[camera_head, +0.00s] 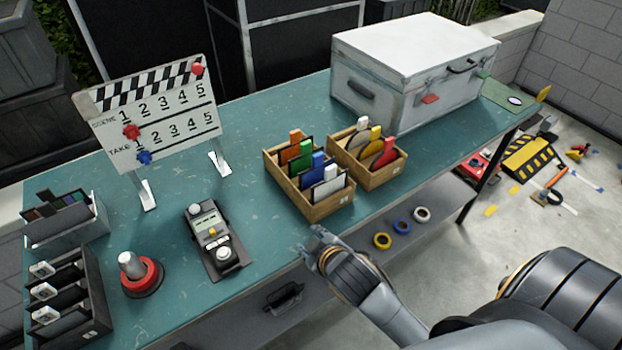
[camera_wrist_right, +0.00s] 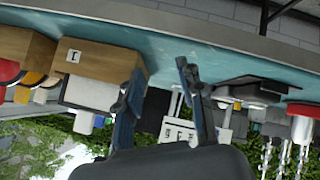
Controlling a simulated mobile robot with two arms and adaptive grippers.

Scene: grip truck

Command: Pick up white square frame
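The white square frame (camera_head: 325,188), with a white tab on top, stands upright in the front slot of the left wooden box (camera_head: 322,211), which also holds blue, green and orange ones. My right gripper (camera_head: 314,241) is at the table's front edge, just in front of this box and apart from the frame. In the right wrist view, which looks upside down, my right gripper (camera_wrist_right: 160,88) has its two fingers spread with nothing between them. There the white frame (camera_wrist_right: 88,93) shows left of the fingers, at the wooden box (camera_wrist_right: 105,58). My left gripper is not seen.
A second wooden box (camera_head: 370,176) with white, yellow and red pieces stands right behind. A white case (camera_head: 415,65) is at the back. A clapperboard (camera_head: 155,115), handheld device (camera_head: 214,240) and red-based knob (camera_head: 140,274) stand left. The table between device and boxes is clear.

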